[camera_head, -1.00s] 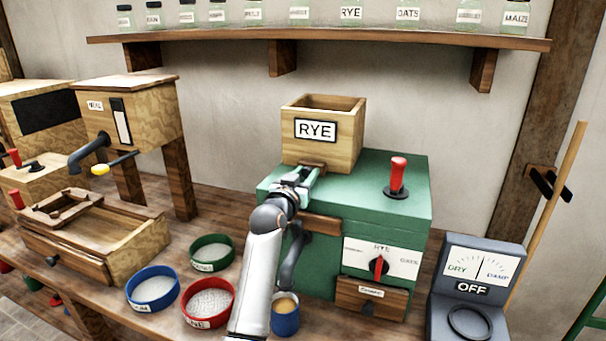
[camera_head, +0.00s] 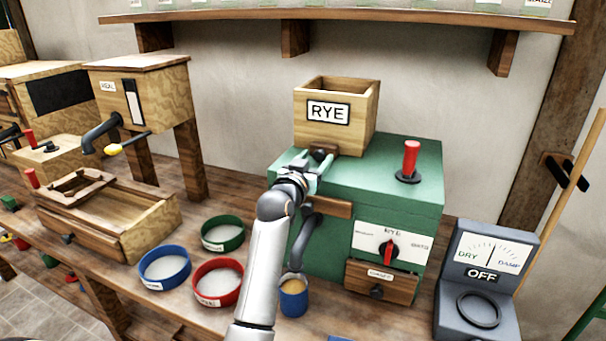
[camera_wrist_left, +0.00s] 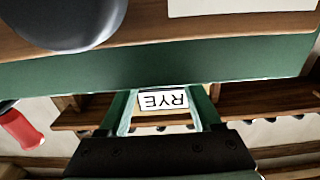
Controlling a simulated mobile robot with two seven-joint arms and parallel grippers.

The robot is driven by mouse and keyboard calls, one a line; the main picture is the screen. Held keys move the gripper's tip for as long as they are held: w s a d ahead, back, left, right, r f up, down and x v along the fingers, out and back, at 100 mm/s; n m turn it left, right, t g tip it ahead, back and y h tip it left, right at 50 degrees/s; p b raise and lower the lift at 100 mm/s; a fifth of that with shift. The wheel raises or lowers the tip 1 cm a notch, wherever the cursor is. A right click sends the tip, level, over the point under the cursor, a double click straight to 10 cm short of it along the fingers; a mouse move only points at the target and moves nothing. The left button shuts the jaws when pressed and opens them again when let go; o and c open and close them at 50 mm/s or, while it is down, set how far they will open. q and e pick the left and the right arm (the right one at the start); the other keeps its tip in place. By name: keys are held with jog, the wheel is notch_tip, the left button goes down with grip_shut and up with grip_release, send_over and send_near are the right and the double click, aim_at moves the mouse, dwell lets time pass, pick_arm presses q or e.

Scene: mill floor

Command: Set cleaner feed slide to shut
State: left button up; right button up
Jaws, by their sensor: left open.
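The green machine (camera_head: 365,185) carries a wooden hopper (camera_head: 362,120) with a RYE sign, which also shows upside down in the wrist view (camera_wrist_left: 162,101). A small dark brown piece (camera_head: 322,153) at the hopper's foot looks like the feed slide; its setting cannot be told. My left gripper (camera_head: 313,168) is at the machine's front top edge, just below and in front of this piece. Its fingers are apart in the left wrist view (camera_wrist_left: 161,93), with the sign seen between them. No hold on anything shows. My right gripper is out of view.
A red lever (camera_head: 410,160) stands on the machine top. A selector dial (camera_head: 389,250) and drawer (camera_head: 381,281) are on its front. A dark spout (camera_head: 303,240) hangs above a blue cup (camera_head: 293,298). Blue (camera_head: 164,284), red (camera_head: 218,300) and green (camera_head: 222,247) bowls stand left. A grey meter (camera_head: 482,300) stands right.

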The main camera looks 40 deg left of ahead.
pick_arm(q)
jog(key=v, duration=1)
jog(key=shift+s+b, duration=0.4)
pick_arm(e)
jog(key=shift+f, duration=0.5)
